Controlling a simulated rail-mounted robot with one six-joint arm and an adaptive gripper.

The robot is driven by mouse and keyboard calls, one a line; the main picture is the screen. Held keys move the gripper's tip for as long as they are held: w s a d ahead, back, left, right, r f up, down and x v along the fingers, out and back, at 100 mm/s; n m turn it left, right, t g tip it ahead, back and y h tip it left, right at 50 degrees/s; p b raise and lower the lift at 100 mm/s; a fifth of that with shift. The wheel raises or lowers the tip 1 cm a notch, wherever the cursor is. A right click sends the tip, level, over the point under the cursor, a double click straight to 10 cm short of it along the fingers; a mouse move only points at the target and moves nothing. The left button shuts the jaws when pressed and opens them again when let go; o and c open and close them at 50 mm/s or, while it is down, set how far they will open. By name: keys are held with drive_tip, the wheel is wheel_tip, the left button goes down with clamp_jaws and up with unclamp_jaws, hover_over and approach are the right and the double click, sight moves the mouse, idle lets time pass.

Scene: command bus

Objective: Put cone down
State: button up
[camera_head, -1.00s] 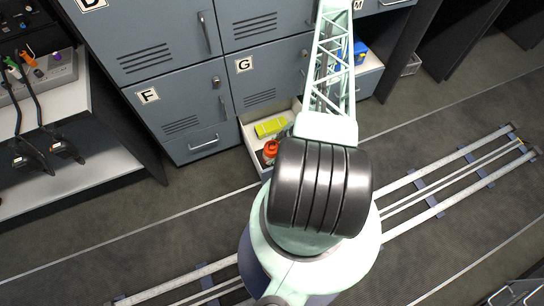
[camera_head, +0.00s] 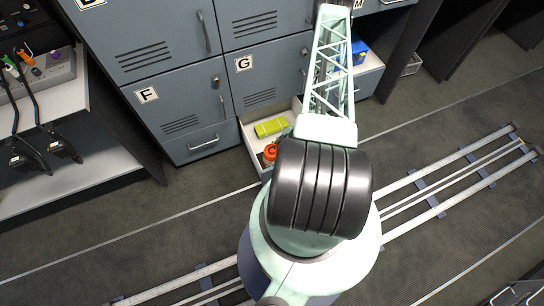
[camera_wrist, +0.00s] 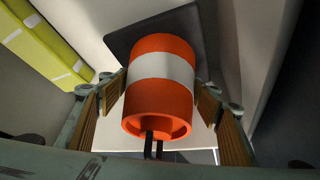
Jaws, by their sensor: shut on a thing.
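The cone (camera_wrist: 163,75), orange with a white band and a dark square base, fills the middle of the wrist view. My gripper (camera_wrist: 162,95) has its wood-coloured pads on either side of the cone and is shut on it. In the head view, the cone's orange end (camera_head: 270,152) shows in the open white drawer (camera_head: 253,157) below locker G. My arm hides most of the gripper there. Whether the cone's base touches the drawer floor cannot be told.
A yellow-green box (camera_head: 271,127) lies in the drawer beside the cone; it also shows at the wrist view's upper left (camera_wrist: 42,45). A blue object (camera_head: 360,52) is in another open compartment to the right. Grey lockers (camera_head: 185,95) stand behind the drawer.

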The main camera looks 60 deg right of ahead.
sight(272, 156)
drive_tip(key=shift+f, duration=0.4)
drive_tip(key=o, duration=1.3)
drive_tip(key=shift+r, duration=0.2)
drive_tip(key=shift+s+r+p, duration=0.1)
drive_tip(key=shift+r+p, duration=0.2)
drive_tip(key=shift+r, duration=0.4)
drive_tip(key=shift+p+v, duration=0.55)
drive_tip(key=shift+v, duration=1.9)
